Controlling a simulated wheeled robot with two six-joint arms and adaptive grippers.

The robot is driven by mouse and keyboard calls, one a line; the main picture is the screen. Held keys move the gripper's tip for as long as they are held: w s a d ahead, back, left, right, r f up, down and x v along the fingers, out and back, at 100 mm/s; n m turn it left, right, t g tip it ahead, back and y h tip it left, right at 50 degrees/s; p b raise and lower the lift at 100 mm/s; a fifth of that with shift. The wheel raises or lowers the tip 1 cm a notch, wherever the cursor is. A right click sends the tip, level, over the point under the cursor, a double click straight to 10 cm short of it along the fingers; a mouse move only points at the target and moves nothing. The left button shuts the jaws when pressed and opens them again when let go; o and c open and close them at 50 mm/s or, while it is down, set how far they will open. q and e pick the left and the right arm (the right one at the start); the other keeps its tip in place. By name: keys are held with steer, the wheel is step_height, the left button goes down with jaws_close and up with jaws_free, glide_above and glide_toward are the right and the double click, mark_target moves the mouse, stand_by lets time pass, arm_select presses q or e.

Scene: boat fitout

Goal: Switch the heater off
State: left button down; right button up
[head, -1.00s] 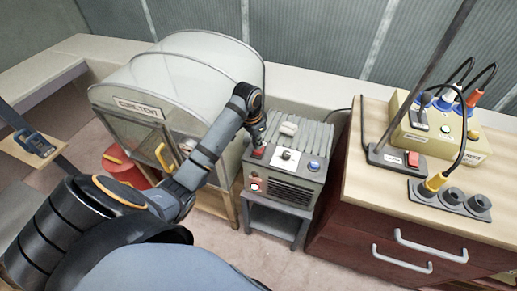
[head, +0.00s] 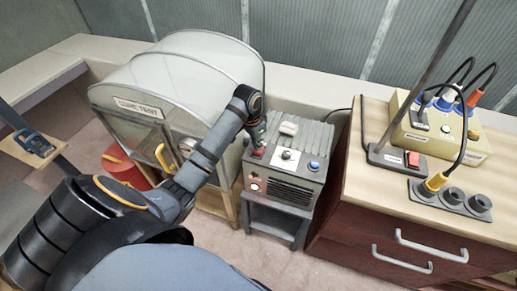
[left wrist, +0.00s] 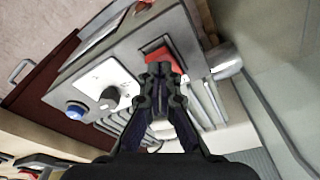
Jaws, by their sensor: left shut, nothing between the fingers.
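The heater is a grey box (head: 288,182) with a ribbed top, standing on a small grey stand. Its sloping panel carries a red rocker switch (head: 258,152), a white plate with a black dial (head: 287,155) and a blue button (head: 314,165).
A clear-domed cure tent (head: 150,85) stands left of the heater, close to my left arm. A wooden-topped cabinet (head: 365,190) stands to the right, with a switched base (head: 400,160), sockets (head: 450,196) and a yellow power box (head: 440,140). A red container (head: 120,165) is on the floor.

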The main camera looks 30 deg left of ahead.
arm_select(q)
steer(key=shift+f, duration=0.6)
step_height(320, 180, up, 7)
steer(key=p, duration=0.9)
steer(key=shift+r, duration=0.15)
stand_by(0.4)
